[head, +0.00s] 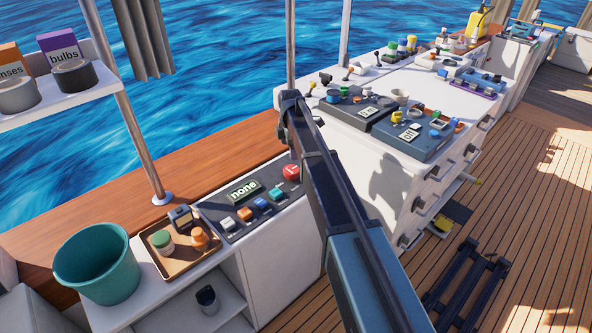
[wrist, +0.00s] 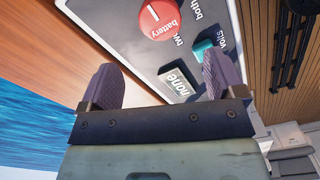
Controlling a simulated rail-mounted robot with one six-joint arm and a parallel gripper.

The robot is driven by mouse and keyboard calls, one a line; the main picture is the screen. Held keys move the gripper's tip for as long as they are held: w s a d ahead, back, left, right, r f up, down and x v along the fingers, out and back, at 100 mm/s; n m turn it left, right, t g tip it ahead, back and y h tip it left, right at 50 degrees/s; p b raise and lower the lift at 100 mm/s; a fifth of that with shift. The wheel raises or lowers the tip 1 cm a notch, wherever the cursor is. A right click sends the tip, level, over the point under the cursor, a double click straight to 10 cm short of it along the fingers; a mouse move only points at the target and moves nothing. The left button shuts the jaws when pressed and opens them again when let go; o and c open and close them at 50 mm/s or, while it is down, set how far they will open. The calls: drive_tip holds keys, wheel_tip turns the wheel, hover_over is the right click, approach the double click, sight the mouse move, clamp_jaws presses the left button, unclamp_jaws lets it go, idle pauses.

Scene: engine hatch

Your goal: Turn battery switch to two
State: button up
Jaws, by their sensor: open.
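The battery switch (head: 291,172) is a round red knob at the far right end of a dark panel (head: 225,217). In the wrist view the red knob (wrist: 160,19) shows at the top, with a short white mark on its face and the word "battery" on it. Labels "two" and "both" stand beside it on the panel. A small display (head: 243,190) on the panel reads "none"; it also shows in the wrist view (wrist: 178,79). My gripper (wrist: 161,66) is open and empty, its two fingers apart, with the knob beyond them and not touched. The head view does not clearly show my fingers.
White, orange, blue and teal switches line the panel near the display. A tray (head: 160,262) with small items and a teal bucket (head: 97,262) stand to the left. My arm crosses the middle of the head view. A drawer cabinet (head: 390,190) stands to the right.

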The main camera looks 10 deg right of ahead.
sight(291, 169)
wheel_tip(291, 169, down, 11)
drive_tip(key=b, duration=1)
drive_tip(key=shift+r, duration=0.2)
drive_tip(key=c, duration=0.9)
